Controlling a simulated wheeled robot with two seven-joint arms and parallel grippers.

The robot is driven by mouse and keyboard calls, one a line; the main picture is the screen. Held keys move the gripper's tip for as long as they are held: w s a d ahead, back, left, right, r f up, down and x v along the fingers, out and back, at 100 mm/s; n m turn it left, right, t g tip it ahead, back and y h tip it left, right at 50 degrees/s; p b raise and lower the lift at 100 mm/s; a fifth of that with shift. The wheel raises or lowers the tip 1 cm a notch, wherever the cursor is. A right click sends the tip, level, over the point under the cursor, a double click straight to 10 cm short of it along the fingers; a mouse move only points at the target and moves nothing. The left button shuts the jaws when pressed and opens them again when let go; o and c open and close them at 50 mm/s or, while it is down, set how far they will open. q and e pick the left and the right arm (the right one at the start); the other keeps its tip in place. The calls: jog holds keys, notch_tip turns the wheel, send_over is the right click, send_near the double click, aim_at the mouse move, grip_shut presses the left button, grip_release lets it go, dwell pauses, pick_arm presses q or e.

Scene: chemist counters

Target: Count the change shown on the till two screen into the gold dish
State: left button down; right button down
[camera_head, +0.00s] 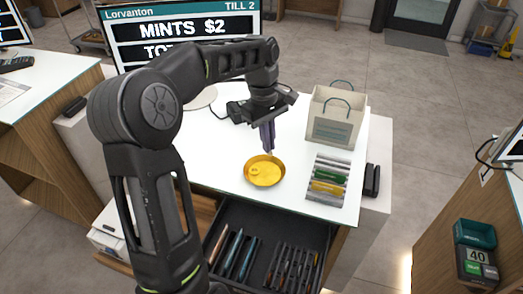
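The till two screen (185,27) reads "TILL 2" and "MINTS $2". A line below begins with "TO", and my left arm hides the rest. The round gold dish (264,171) stands on the white counter, with a small coin-like disc (254,170) in its left part. My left gripper (268,148) points down just above the dish's far side, its narrow purplish fingers close together. I cannot tell whether something small is between them. The open cash drawer (277,222) below the counter has long slots with coloured items and narrower slots at right. My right gripper is not in view.
A paper bag (334,117) with teal handles stands behind the dish. A grey rack (328,180) with green and yellow packs lies to its right. A dark device (372,180) is at the counter's right edge. Another counter (450,220) stands at far right across a floor gap.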

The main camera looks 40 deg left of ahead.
pick_arm(q)
jog(key=n, duration=0.2)
jog(key=shift+w+d+r+n, duration=0.15)
jog(key=shift+w+r+n, duration=0.1)
jog(key=shift+w+n, duration=0.15)
jog(key=shift+f, duration=0.1)
notch_tip(320, 180, down, 6)
jog(key=b, duration=0.4)
jog(key=shift+s+f, duration=0.1)
jog(key=shift+f, duration=0.15)
jog(key=c, duration=2.1)
grip_release()
